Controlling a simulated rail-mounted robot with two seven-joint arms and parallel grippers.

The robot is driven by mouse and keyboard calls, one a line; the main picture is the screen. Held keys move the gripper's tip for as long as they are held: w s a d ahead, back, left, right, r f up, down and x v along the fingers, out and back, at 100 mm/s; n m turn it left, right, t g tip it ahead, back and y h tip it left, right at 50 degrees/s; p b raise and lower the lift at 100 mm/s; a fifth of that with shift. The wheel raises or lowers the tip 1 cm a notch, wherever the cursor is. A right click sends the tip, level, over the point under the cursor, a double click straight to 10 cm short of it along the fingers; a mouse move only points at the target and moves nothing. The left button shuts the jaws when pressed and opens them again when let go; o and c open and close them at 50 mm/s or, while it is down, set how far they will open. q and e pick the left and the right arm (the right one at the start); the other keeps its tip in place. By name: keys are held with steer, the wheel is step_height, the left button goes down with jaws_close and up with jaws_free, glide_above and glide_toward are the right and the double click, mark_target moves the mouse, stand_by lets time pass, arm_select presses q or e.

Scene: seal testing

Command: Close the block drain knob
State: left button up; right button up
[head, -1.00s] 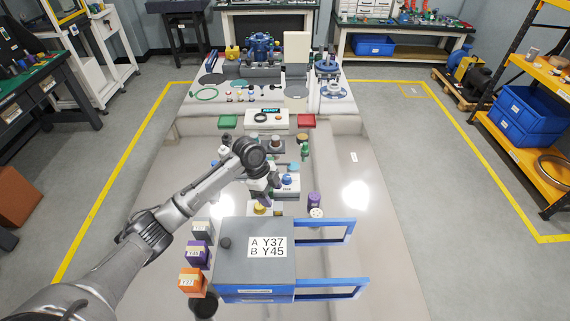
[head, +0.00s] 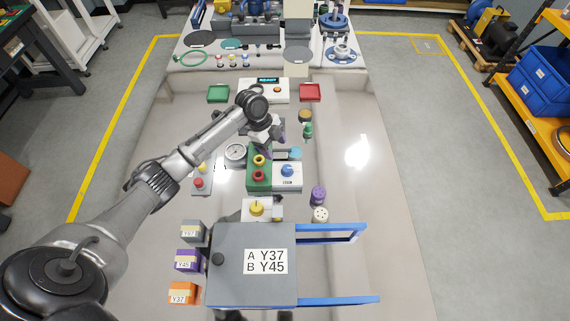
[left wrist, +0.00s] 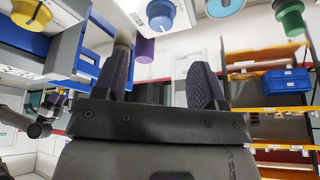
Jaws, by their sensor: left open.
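A blue knob (head: 287,170) sits on a white block with a small label, in the middle of the bench; the label is too small to read surely. The blue knob also shows at the top of the left wrist view (left wrist: 160,14). A yellow knob (head: 257,208) sits on another white block nearer me and shows at the top left of the left wrist view (left wrist: 30,14). My left gripper (head: 268,133) is beyond the blue knob, partly hidden by its own wrist. In the left wrist view its fingers (left wrist: 158,85) are apart with nothing between them. My right gripper is not seen.
A grey cabinet (head: 230,278) with blue open frames stands in front. A green block (head: 259,182) with yellow and red fittings adjoins the blue-knob block. A gauge (head: 235,152), a purple cylinder (head: 318,194) and a green bottle (head: 307,131) stand around.

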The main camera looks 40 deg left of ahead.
mark_target(286, 167)
arm_select(q)
steer(key=b+x, duration=0.1)
steer(key=x, duration=0.9)
steer(key=shift+f+b, duration=0.1)
steer(key=shift+b, duration=0.25)
steer(key=c, duration=0.9)
